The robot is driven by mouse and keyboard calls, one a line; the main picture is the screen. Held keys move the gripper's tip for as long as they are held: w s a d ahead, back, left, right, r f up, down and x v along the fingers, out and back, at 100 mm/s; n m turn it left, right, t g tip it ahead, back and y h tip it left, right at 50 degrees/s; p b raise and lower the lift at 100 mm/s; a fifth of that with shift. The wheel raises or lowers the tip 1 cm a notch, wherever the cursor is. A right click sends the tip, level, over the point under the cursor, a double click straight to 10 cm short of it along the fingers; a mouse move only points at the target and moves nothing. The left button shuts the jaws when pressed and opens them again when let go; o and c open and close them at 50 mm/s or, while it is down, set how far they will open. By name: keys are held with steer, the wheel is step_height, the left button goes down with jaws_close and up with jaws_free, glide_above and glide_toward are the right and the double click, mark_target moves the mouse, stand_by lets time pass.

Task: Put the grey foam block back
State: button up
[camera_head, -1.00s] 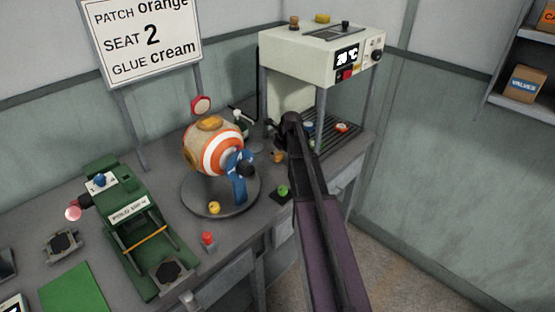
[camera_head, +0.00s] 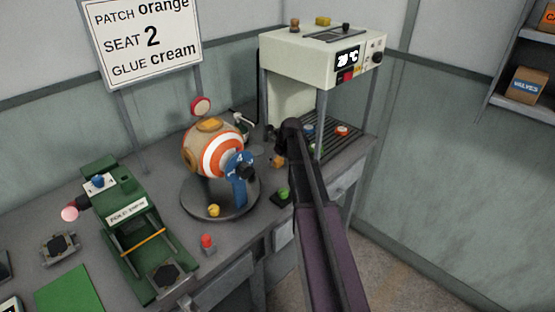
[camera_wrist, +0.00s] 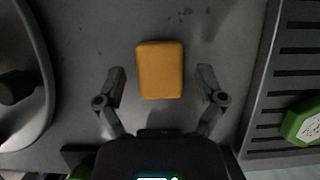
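An orange-yellow block (camera_wrist: 160,68) with rounded edges lies on the grey bench in the wrist view. No block that is plainly grey foam shows. My gripper (camera_wrist: 161,80) is open, with one finger on each side of this block and a gap on both sides. The fingers do not touch it. In the head view a small orange piece (camera_head: 278,161) shows beside the end of my arm, and my arm hides most of the gripper there.
A white-and-orange ball (camera_head: 213,150) sits on a round stand left of my arm. A cream press (camera_head: 315,60) with a slatted rack stands right. A green hexagonal piece (camera_wrist: 303,122) lies on the rack. A green machine (camera_head: 135,235) stands front left.

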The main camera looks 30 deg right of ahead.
mark_target(277, 159)
steer(key=shift+r, duration=0.15)
steer(key=p+v, duration=0.2)
steer(key=p, duration=0.1)
steer(key=shift+s+r, duration=0.15)
steer(key=shift+r, duration=0.2)
steer(key=p+v, duration=0.8)
steer(key=v, duration=0.1)
stand_by(0.5)
